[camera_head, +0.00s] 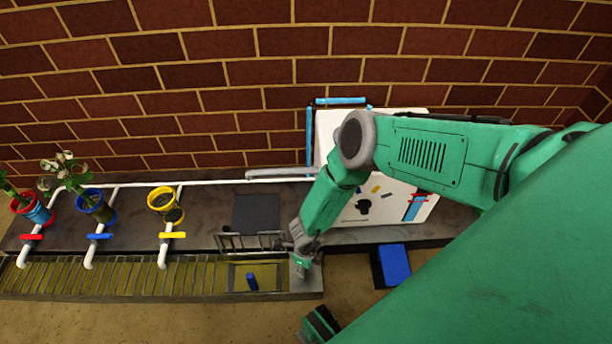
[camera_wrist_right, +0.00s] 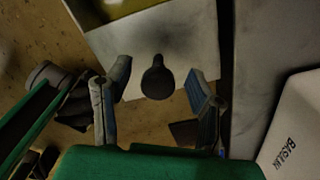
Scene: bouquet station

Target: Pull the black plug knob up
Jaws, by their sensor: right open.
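A black plug knob (camera_wrist_right: 157,80) with a rounded end stands out in the middle of the right wrist view, over a pale grey ledge. My right gripper (camera_wrist_right: 158,88) is open, with one finger on each side of the knob. Gaps show between the knob and both fingers. In the head view my right gripper (camera_head: 302,260) is over the right end of the trough, and I cannot make out the knob there.
The slatted trough (camera_head: 120,278) runs left along the bench, with a blue object (camera_head: 252,282) in its open section. Red (camera_head: 32,209), blue (camera_head: 97,206) and yellow (camera_head: 163,200) ringed holders stand behind. A white board (camera_head: 400,125) and a blue block (camera_head: 394,265) are at right.

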